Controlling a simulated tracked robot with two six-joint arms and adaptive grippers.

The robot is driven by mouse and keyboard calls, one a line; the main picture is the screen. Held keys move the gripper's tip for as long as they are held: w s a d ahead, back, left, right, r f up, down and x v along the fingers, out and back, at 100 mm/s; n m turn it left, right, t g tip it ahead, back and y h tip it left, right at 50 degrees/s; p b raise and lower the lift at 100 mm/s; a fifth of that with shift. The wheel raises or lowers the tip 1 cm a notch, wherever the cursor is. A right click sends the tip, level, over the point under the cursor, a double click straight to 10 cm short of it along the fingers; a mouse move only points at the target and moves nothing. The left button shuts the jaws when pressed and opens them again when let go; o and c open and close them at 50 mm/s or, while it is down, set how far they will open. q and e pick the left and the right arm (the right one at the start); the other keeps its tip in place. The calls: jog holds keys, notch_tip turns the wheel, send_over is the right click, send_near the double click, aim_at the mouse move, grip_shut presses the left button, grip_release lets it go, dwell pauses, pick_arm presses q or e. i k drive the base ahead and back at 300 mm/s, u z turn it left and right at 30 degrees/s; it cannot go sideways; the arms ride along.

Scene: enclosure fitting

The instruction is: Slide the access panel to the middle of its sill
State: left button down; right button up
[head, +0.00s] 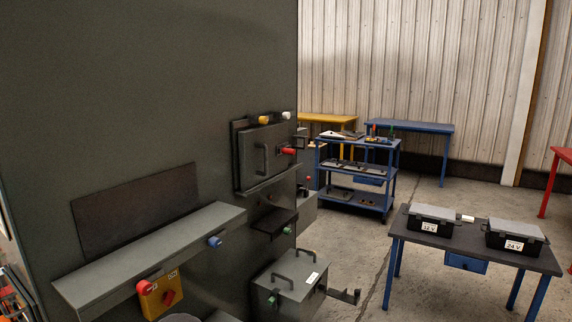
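Further left, a dark flat rectangle (135,208) is set on or in the wall above a long grey sill (150,258). I cannot tell for sure which of the two is the access panel. Neither of my grippers shows.
A grey box with two handles (290,285) juts out lower right. A table with two black cases (470,250) and a blue cart (355,170) stand right, with open floor between.

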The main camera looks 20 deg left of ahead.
aim_at(260, 160)
jog(key=z, duration=0.05)
jog(key=i, duration=1)
jog(key=u, duration=0.55)
